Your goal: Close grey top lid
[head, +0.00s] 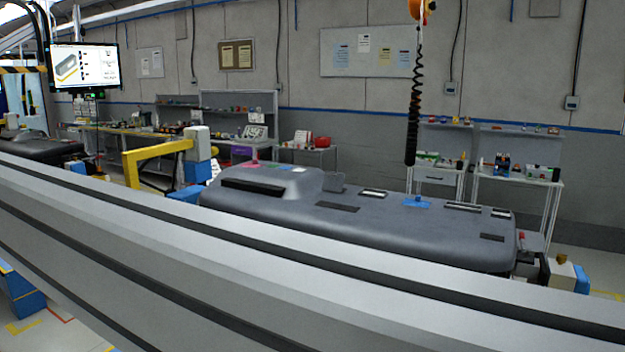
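The dark grey dashboard module (400,228) lies across the middle of the head view, behind a long pale beam. Its raised hump is at the left end. A small grey flap (336,182) stands up from the top rear edge, just right of the hump. It looks like the grey top lid, tilted open, but it is small and I cannot be sure. Dark and white-edged openings and a blue piece (416,202) show on the top. The lower front of the module is hidden by the beam. Neither of my grippers is in view.
The long pale beam (300,285) with dark grooves crosses the whole foreground. A yellow fixture arm (155,150) stands left of the module. A black coiled cable (412,110) hangs above it. Workbenches and shelves line the back wall; a screen (84,66) hangs at upper left.

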